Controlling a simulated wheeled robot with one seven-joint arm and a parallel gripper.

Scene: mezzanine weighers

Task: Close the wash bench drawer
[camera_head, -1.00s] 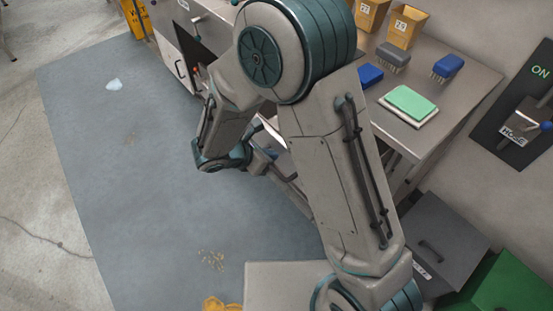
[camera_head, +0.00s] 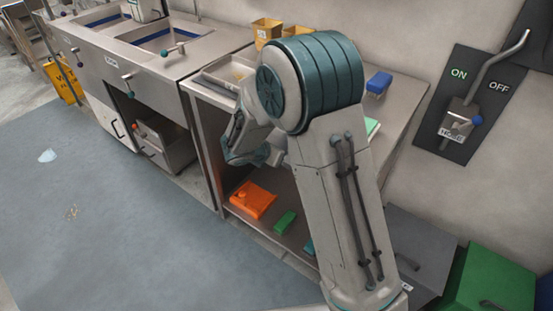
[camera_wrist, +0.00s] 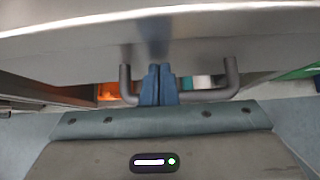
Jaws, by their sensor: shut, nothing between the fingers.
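In the wrist view, my gripper (camera_wrist: 159,84) is shut and empty. Its two blue fingers are together at a dark U-shaped handle (camera_wrist: 232,76) on a broad brushed-metal front (camera_wrist: 60,42); I cannot tell whether they touch it. This front appears to belong to the steel bench (camera_head: 205,150) with the open lower shelf. In the head view my arm covers the gripper, the handle and most of that front, so how far it stands out is unclear.
An orange tray (camera_head: 252,199) and a green block (camera_head: 285,222) lie on the lower shelf. A shallow tray (camera_head: 232,72) and a blue brush (camera_head: 379,82) are on top. A grey bin (camera_head: 420,245) and green crate (camera_head: 495,278) stand at right. The floor mat (camera_head: 90,220) is mostly clear.

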